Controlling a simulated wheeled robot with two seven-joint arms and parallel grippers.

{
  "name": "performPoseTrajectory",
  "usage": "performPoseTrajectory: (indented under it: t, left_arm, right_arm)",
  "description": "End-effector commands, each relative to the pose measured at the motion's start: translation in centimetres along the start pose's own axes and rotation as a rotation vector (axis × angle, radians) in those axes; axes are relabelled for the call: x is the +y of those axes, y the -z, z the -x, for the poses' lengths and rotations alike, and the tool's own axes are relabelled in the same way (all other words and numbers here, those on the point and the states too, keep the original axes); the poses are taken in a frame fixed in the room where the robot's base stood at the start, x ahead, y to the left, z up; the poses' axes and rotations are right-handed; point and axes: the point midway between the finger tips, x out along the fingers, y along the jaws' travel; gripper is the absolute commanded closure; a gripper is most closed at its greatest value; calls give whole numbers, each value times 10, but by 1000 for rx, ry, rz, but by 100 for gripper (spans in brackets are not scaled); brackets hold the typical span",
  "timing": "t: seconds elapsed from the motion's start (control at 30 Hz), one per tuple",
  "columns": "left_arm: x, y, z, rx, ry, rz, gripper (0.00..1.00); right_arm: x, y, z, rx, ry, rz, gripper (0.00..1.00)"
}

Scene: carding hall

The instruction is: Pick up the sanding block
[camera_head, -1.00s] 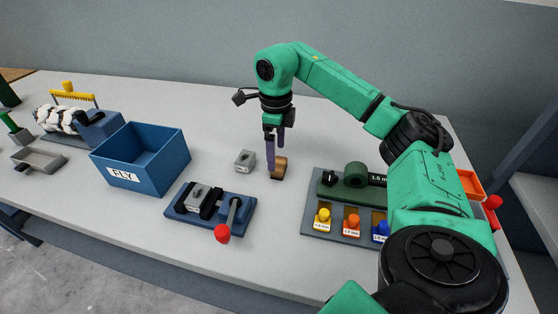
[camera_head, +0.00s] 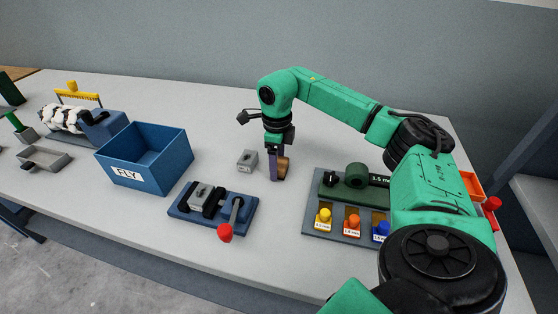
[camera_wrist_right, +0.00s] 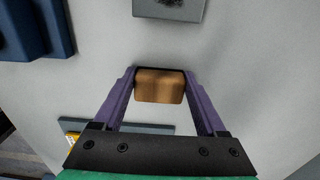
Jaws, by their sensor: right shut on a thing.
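The sanding block (camera_wrist_right: 160,86) is a small brown block between the purple fingers of my right gripper in the right wrist view. In the head view the block (camera_head: 284,166) is partly hidden behind the fingers. My right gripper (camera_head: 277,172) points down and is shut on the block. The block is at or close to the table top; I cannot tell whether it touches it. My left gripper is not in view.
A grey metal block (camera_head: 247,160) stands just left of the gripper. A blue fixture with a red-knobbed lever (camera_head: 225,232) and a blue FLY bin (camera_head: 165,178) are further left. A grey board with coloured knobs (camera_head: 312,232) lies to the right.

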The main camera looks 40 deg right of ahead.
Motion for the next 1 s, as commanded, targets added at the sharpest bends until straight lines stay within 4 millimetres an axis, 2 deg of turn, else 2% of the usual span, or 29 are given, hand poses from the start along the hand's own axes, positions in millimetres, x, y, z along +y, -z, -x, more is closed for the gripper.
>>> performPoseTrajectory:
  t: [0.17,0.27,0.37,0.5,0.6,0.7,0.83,1.0]
  left_arm:
    - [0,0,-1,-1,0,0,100]
    - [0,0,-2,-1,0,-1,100]
    - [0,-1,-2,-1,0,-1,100]
    - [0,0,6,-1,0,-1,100]
    - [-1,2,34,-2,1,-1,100]
    - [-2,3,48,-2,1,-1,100]
    - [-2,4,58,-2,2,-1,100]
    - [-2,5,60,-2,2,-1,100]
  right_arm:
    - [0,-1,16,-4,2,0,81]
    - [0,-2,36,-7,3,1,81]
    - [0,-2,66,-8,3,0,81]
    - [0,-2,118,-7,3,2,81]
    - [-1,0,158,-4,4,0,81]
    - [0,0,181,-3,3,-1,81]
    - [0,0,197,-2,1,0,81]
    - [0,0,201,-1,1,0,81]
